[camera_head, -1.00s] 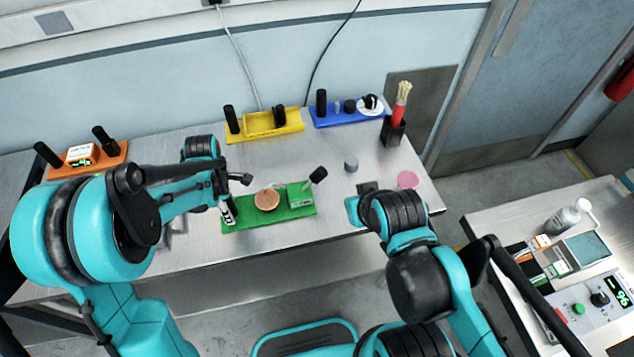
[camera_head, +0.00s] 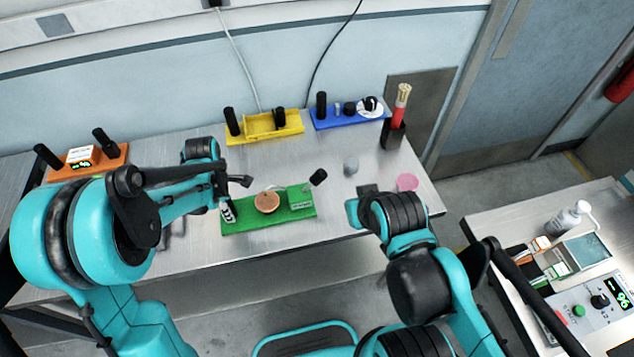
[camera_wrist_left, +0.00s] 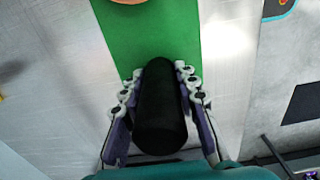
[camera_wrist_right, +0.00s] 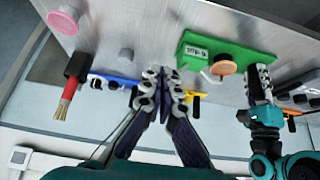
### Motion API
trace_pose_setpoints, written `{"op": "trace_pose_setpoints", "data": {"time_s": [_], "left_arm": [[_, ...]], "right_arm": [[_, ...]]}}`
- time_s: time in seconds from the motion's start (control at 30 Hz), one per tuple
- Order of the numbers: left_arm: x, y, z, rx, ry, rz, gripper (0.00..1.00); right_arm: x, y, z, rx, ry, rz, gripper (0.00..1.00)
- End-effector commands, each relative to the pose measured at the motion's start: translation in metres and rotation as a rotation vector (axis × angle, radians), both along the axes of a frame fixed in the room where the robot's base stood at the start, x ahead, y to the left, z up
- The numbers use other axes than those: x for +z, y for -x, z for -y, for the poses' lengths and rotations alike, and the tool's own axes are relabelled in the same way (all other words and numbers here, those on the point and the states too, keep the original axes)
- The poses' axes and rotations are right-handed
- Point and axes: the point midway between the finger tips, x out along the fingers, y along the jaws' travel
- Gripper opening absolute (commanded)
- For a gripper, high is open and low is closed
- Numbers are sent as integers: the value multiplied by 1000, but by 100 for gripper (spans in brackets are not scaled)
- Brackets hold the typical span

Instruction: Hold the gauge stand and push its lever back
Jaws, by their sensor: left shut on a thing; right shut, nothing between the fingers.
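The gauge stand is a green base (camera_head: 265,217) on the metal table, with a copper-coloured disc (camera_head: 267,202), a small green display box (camera_head: 301,198) and a black-tipped lever (camera_head: 318,178) leaning up to the right. My left gripper (camera_head: 228,212) is at the base's left end. In the left wrist view its fingers are shut around a black upright post (camera_wrist_left: 160,112) above the green base (camera_wrist_left: 145,40). My right gripper (camera_wrist_right: 158,90) is shut and empty, apart from the stand. In the head view its fingertips are hard to make out. The stand also shows in the right wrist view (camera_wrist_right: 243,48).
A yellow stand (camera_head: 290,127) and a blue stand (camera_head: 335,119) are behind, an orange one (camera_head: 75,172) at left. A grey cylinder (camera_head: 351,166), a pink disc (camera_head: 407,182) and a dark brush holder (camera_head: 393,135) stand right of the green stand. A side table (camera_head: 490,215) is at right.

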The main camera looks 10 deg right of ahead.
Motion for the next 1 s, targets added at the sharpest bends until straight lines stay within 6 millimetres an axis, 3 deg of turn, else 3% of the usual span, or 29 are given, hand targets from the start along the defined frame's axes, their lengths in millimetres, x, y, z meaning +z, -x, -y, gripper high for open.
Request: {"op": "trace_pose_setpoints", "data": {"time_s": [0.43, 1.0], "left_arm": [[0, 0, 0, 0, 0, 0, 0], [0, 0, 0, 0, 0, 0, 0]], "right_arm": [[1, -6, 2, -75, -70, -44, 0], [-8, -80, 24, -840, -753, -533, 0]]}}
